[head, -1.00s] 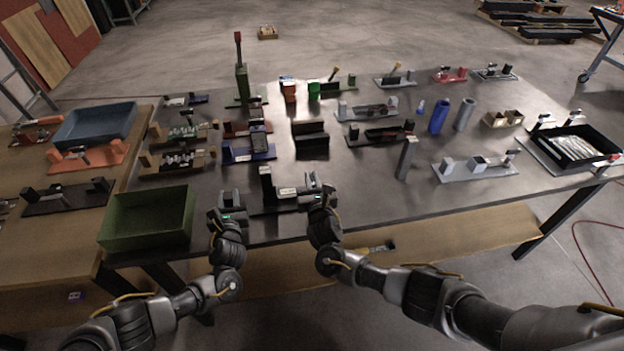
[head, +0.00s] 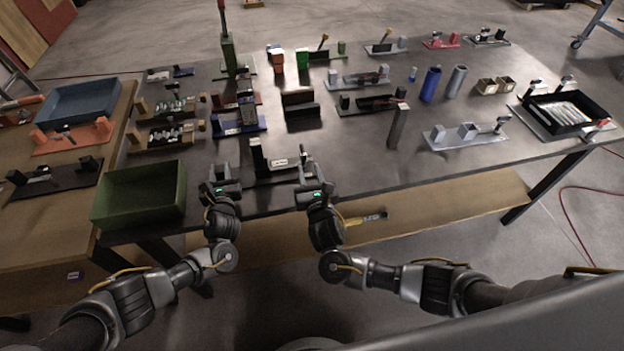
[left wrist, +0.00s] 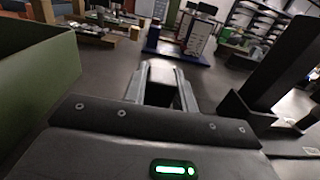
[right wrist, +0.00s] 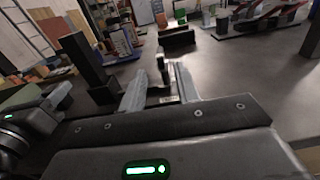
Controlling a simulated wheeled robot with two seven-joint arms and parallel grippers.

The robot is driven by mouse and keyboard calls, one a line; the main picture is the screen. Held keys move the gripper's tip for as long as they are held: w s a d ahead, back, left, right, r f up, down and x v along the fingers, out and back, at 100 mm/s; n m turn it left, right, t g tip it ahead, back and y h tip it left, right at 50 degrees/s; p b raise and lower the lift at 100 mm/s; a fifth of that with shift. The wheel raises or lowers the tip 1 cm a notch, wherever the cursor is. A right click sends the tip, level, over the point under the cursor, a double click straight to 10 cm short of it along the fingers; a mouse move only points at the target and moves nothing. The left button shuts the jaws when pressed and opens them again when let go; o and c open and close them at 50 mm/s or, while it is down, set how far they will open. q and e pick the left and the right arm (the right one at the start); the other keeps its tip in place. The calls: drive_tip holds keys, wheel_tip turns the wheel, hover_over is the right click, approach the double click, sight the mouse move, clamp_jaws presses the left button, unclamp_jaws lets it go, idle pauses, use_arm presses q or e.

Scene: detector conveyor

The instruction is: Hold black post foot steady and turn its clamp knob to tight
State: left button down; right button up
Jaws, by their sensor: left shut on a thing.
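The black post foot (head: 280,174) lies near the table's front edge, with a dark upright post at its left end and a white label. The post also shows at the right of the left wrist view (left wrist: 285,70) and at the left of the right wrist view (right wrist: 85,62). My left gripper (head: 222,182) is at the foot's left end, shut on a dark piece that seems part of the foot. My right gripper (head: 309,188) is at the right end, its fingers apart. A small dark upright, perhaps the clamp knob (right wrist: 163,68), shows between them; contact is unclear.
A green bin (head: 140,195) stands left of my left gripper. A blue fixture (head: 238,124) and a black block (head: 301,104) stand behind the foot. A tall grey post (head: 397,128) stands to the right.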

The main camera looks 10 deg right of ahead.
drive_tip(key=shift+s+d, duration=0.1)
drive_tip(key=shift+s, duration=1.35)
use_arm(q)
drive_tip(key=c, duration=1)
unclamp_jaws()
drive_tip(key=shift+c, duration=0.2)
drive_tip(key=shift+s, duration=0.1)
drive_tip(key=s, duration=1.1)
drive_tip(key=shift+s+d, duration=0.3)
drive_tip(key=shift+s, duration=0.1)
